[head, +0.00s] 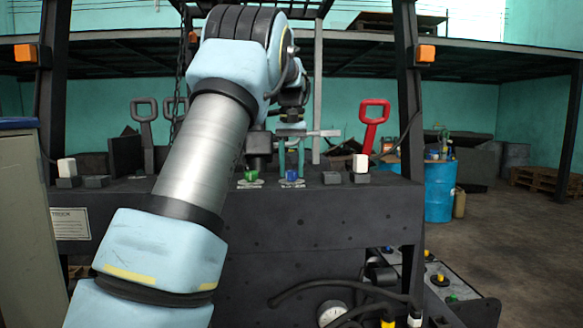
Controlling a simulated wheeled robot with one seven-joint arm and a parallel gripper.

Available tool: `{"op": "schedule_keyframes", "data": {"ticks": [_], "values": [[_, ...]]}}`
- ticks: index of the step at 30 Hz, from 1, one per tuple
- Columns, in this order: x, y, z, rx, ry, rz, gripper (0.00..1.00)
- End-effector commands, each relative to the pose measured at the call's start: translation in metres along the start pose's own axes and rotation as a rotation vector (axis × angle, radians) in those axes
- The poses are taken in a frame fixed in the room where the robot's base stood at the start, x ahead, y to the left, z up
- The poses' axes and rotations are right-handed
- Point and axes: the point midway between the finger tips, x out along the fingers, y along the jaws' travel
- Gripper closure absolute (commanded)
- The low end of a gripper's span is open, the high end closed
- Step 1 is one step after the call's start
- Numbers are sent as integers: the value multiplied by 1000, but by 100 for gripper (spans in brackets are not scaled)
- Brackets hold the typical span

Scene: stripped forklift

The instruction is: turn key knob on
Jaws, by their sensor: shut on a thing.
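A small blue knob (291,175) stands on the dark panel top (220,187), with a label in front of it. A green knob (250,175) stands just to its left, also labelled. My gripper (291,172) points down over the blue knob, its two thin teal fingers on either side of it. It is shut on the blue knob. The labels are too small to read, so I cannot tell from them which knob is the key knob. My arm crosses the left of the panel and hides part of it.
A red-handled lever (373,120) and a grey-handled lever (144,120) rise behind the panel. White-topped switches sit at the right (361,163) and left (67,168). Dark posts flank the panel. A blue barrel (440,190) stands behind right; floor further right is open.

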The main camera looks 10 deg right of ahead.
Motion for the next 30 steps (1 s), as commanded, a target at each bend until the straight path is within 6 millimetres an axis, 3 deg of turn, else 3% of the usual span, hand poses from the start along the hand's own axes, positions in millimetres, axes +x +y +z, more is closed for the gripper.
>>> {"op": "schedule_keyframes", "data": {"ticks": [9,24,25,30], "values": [[0,0,0,108,1,0,100],[0,0,0,129,1,0,100],[0,0,0,128,1,0,52],[0,0,0,128,1,0,33]]}}
